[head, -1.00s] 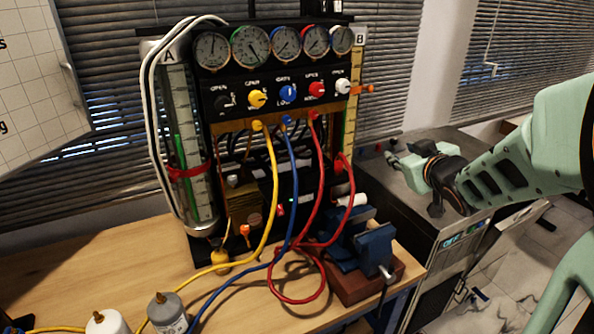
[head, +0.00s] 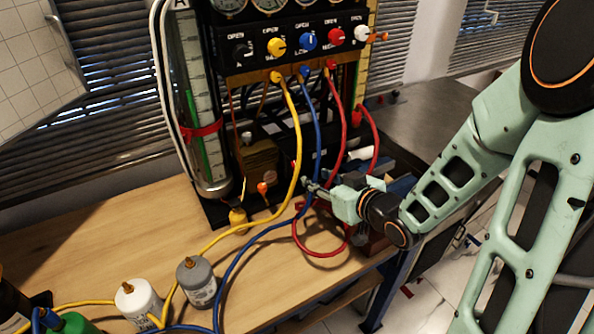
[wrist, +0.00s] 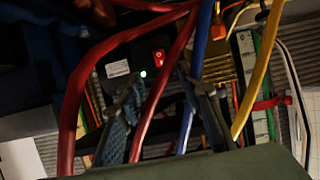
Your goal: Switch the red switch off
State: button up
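The red switch (wrist: 158,61) shows in the wrist view, on a dark box, beside a glowing green light (wrist: 143,73) and a white label. My gripper (wrist: 163,88) is open, with one finger on each side of the picture's middle; nothing is gripped. The switch lies beyond the fingertips, between them in the picture. A red hose (wrist: 160,92) runs between the fingers, close to the switch, and a blue hose (wrist: 197,62) passes by the right finger. In the head view my gripper (head: 308,187) is among the hoses in front of the rig; I cannot make out the switch clearly there.
A yellow hose (head: 296,150) hangs left of my gripper. The gauge panel with knobs (head: 308,41) is above. A blue vise (head: 401,186) stands close behind my wrist. Bottles (head: 198,284) stand at the front left. The wooden bench (head: 150,220) is bare at left.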

aim_at(297, 169)
jog(key=x, duration=1)
jog(key=shift+d, duration=0.1)
jog(key=shift+c, duration=0.6)
jog(key=shift+b, duration=0.3)
grip_shut()
